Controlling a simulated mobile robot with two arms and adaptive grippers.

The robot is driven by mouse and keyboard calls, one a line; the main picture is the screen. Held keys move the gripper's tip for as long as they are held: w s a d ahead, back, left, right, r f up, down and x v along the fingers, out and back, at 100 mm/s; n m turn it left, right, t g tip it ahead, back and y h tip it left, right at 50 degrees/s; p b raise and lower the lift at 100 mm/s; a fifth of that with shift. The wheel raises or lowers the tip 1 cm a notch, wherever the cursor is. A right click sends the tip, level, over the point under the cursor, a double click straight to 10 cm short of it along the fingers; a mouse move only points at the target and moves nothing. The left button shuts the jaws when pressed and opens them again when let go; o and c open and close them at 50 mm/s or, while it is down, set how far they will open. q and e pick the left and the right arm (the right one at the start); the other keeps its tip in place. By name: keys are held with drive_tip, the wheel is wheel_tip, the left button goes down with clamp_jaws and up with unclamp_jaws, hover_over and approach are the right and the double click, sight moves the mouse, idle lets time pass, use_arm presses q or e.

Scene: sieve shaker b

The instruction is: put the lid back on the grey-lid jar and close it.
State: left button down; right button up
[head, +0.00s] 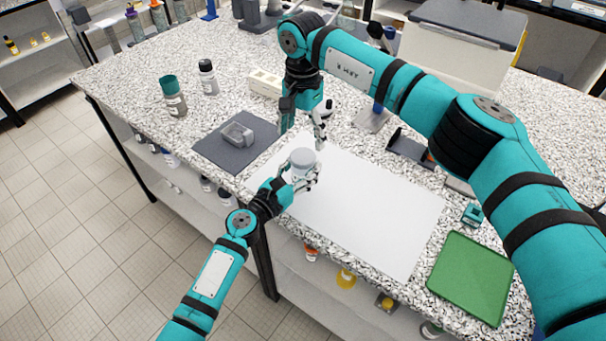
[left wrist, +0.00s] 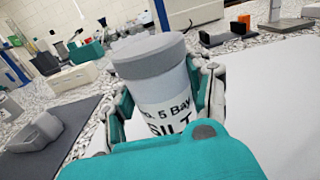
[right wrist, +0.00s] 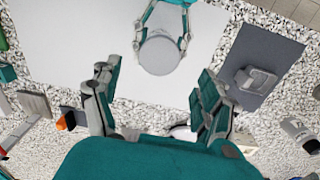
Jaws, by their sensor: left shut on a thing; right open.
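The grey-lid jar (head: 301,168) stands upright at the back left part of the white sheet (head: 372,215). Its label shows in the left wrist view (left wrist: 168,112). The grey lid (left wrist: 147,53) sits level on the jar's mouth; how tight it is I cannot tell. My left gripper (head: 303,181) is shut around the jar's body, below the lid. My right gripper (head: 304,126) points down, open and empty, above and behind the jar. In the right wrist view the lid (right wrist: 160,54) shows beyond the open fingers (right wrist: 155,82), apart from them.
A dark mat (head: 222,158) with a grey holder (head: 237,134) lies left of the sheet. A teal-lid jar (head: 173,97) and a black-lid bottle (head: 208,78) stand behind it. A green tray (head: 470,278) lies at the front right. The sheet's middle is clear.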

sight(303, 156)
drive_tip(key=shift+r+n, duration=0.4)
drive_tip(key=shift+r, duration=0.3)
drive_tip(key=shift+f, duration=0.1)
drive_tip(key=shift+f, duration=3.95)
drive_tip(key=c, duration=1.2)
drive_tip(key=o, duration=1.2)
drive_tip(key=shift+o, duration=0.2)
